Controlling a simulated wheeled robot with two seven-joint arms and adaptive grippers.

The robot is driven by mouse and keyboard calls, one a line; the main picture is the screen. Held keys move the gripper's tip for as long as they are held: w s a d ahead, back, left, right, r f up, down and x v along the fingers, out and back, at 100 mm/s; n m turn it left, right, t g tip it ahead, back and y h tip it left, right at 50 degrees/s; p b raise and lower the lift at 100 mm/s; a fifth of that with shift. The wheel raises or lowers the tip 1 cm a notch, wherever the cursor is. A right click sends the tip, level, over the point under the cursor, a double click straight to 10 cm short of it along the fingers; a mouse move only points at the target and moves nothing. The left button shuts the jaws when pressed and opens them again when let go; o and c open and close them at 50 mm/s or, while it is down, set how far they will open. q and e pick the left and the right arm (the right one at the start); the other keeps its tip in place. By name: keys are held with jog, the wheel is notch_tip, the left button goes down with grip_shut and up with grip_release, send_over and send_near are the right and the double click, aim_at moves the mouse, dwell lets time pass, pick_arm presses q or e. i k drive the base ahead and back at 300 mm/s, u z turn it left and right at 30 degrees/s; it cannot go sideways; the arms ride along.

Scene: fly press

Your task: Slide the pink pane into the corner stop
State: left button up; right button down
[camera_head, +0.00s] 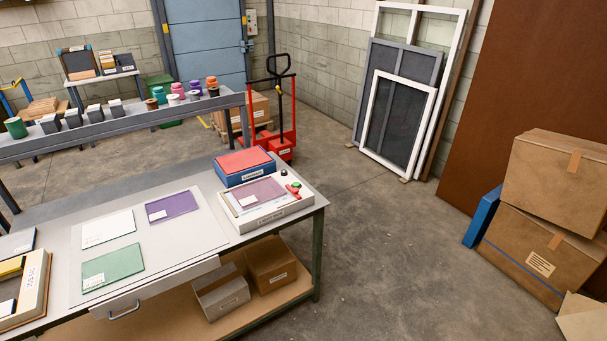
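A mauve-pink pane (264,191) with a white label lies flat on a white fixture (281,208) at the right end of the workbench. It is the pinkest pane in view. A corner stop cannot be made out clearly; whether the pane touches one cannot be told at this size. A purple pane (181,204), a white pane (108,228) and a green pane (119,264) lie on the pale mat (165,241) to the left. Neither of my grippers is in view.
A blue box with a red top (244,165) stands right behind the fixture. A red knob (293,188) and green button (295,183) sit at the fixture's right side. A cream frame (34,285) is at the bench's left. The mat's middle is clear.

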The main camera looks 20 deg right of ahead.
aim_at(252, 195)
jog(key=z, duration=0.65)
jog(key=i, duration=0.75)
jog(key=z, duration=0.65)
jog(key=i, duration=0.9)
jog(key=u, duration=0.8)
jog(key=i, duration=0.9)
jog(key=u, duration=0.75)
